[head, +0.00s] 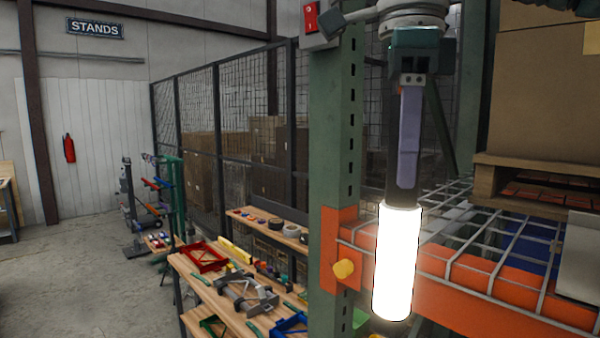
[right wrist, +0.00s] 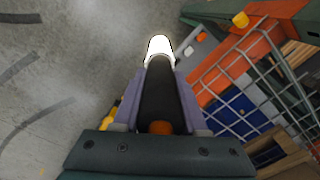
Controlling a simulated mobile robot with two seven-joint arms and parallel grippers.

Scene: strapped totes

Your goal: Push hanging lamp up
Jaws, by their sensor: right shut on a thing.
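The lamp is a glowing white tube (head: 397,262) with a dark handle above it, hanging upright in front of the rack in the head view. My right gripper (head: 408,183) comes from above, with its purple fingers pointing down along the dark handle. In the right wrist view the two fingers (right wrist: 158,82) lie on either side of the handle, shut on it, and the lit tube (right wrist: 159,48) sticks out beyond them. Any hook or cord of the lamp is hidden by the gripper. My left gripper is not in view.
A green rack post (head: 335,170) stands just left of the lamp, with an orange beam (head: 480,295) and wire decking (head: 500,240) behind and right. A carton (head: 535,90) sits on a wooden pallet at right. A tool-covered workbench (head: 215,300) stands lower left. Open floor lies at far left.

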